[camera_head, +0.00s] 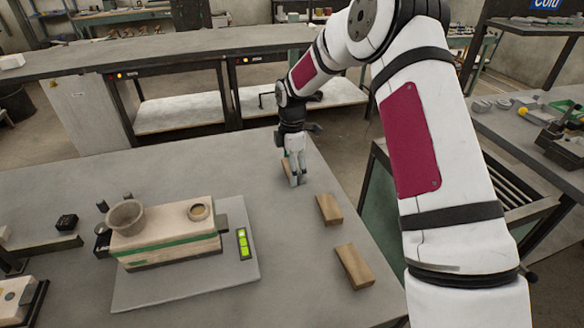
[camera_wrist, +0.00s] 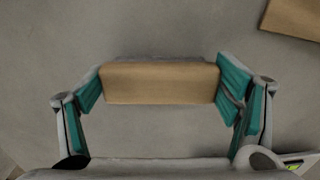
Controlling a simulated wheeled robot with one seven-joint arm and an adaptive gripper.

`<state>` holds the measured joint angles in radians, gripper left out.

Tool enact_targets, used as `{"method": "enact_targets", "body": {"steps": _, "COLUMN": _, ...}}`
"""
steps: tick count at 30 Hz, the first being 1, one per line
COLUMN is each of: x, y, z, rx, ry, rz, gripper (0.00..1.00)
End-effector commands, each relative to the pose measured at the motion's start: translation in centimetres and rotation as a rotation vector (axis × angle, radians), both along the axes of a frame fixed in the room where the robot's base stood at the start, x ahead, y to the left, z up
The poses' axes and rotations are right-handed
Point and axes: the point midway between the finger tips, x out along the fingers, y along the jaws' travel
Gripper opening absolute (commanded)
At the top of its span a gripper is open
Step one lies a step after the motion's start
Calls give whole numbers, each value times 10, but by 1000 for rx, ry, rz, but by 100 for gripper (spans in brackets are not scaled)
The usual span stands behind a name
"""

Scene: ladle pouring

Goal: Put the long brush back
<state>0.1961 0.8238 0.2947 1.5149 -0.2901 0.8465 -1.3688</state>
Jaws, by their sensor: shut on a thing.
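My gripper (camera_head: 294,181) is at the right part of the grey table, pointing down. In the wrist view its teal-lined fingers (camera_wrist: 160,88) press on the two ends of a tan wooden block (camera_wrist: 160,82). A thin grey edge shows along the far side of this block. In the head view the held block is mostly hidden by my gripper, at or just above the table; I cannot tell whether it touches. No bristles or long handle show, so I cannot tell whether it is the long brush.
Two similar tan blocks, a nearer one (camera_head: 354,266) and a middle one (camera_head: 329,209), lie along the table's right side. A mould box (camera_head: 165,247) with a bowl (camera_head: 126,217) on top and a green level (camera_head: 243,243) are on a grey board (camera_head: 185,289) at left. Bare table lies between.

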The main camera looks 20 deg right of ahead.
Motion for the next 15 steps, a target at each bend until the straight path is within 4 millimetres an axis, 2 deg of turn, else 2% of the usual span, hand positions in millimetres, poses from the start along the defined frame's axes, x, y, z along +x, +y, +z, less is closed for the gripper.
{"method": "enact_targets", "body": {"steps": 11, "x": 0, "y": 1, "z": -5, "rx": 0, "ry": -1, "rz": 1, "gripper": 57}}
{"method": "enact_targets", "body": {"steps": 12, "x": 0, "y": 1, "z": -4, "rx": 0, "ry": -1, "rz": 1, "gripper": 90}}
{"method": "enact_targets", "body": {"steps": 14, "x": 0, "y": 1, "z": -4, "rx": 0, "ry": -1, "rz": 1, "gripper": 100}}
{"method": "enact_targets", "body": {"steps": 15, "x": 0, "y": 1, "z": -4, "rx": 0, "ry": -1, "rz": 1, "gripper": 100}}
